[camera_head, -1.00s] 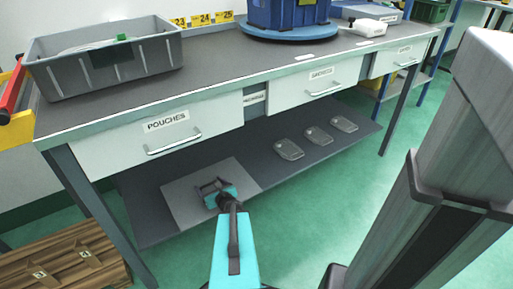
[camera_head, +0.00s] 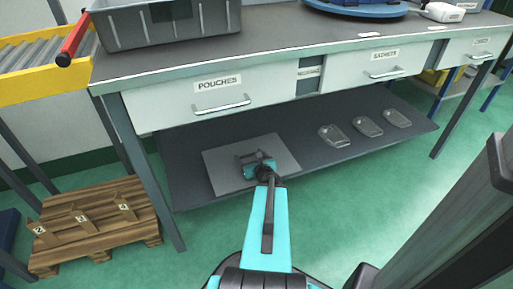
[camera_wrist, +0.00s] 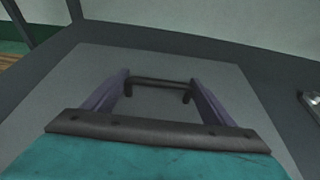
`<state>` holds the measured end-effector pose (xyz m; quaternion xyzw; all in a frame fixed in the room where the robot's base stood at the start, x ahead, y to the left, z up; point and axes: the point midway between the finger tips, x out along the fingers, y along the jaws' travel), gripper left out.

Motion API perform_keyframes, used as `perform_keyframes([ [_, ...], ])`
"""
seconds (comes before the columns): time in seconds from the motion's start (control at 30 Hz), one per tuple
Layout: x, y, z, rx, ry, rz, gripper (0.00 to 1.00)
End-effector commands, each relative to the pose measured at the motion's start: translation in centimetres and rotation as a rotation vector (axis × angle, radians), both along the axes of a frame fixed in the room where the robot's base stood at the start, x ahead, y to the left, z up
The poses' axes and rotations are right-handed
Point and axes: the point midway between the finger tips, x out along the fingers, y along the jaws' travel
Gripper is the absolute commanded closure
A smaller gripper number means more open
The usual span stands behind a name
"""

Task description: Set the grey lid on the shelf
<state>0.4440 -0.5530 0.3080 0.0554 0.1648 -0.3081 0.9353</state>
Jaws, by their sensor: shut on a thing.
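The grey lid (camera_head: 224,172) is a flat square plate, level over the left part of the dark shelf (camera_head: 188,185) under the bench. My gripper (camera_head: 260,163) is above its middle. In the wrist view the lid (camera_wrist: 75,85) spreads around my gripper (camera_wrist: 158,83), whose two fingers are at the ends of its dark bar handle (camera_wrist: 160,82). The gripper is shut on the handle. I cannot tell whether the lid's underside touches the shelf or is slightly above it.
Several clear moulded pieces (camera_head: 368,126) lie on the shelf to the right. The bench drawers (camera_head: 225,98) overhang the shelf, and a bench leg (camera_head: 150,175) stands at its left end. A wooden pallet (camera_head: 95,220) is on the floor at left. Shelf room remains beside the lid.

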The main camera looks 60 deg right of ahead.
Motion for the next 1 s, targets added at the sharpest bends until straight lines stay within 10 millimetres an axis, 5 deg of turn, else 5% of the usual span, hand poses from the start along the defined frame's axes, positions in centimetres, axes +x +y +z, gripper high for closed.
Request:
perform_keyframes([
  [0.17, 0.2, -0.6, -0.3, -0.002, -0.001, -0.002, 0.48],
  [1.0, 3.8, -9.9, -1.1, -0.002, 0.001, 0.000, 0.48],
])
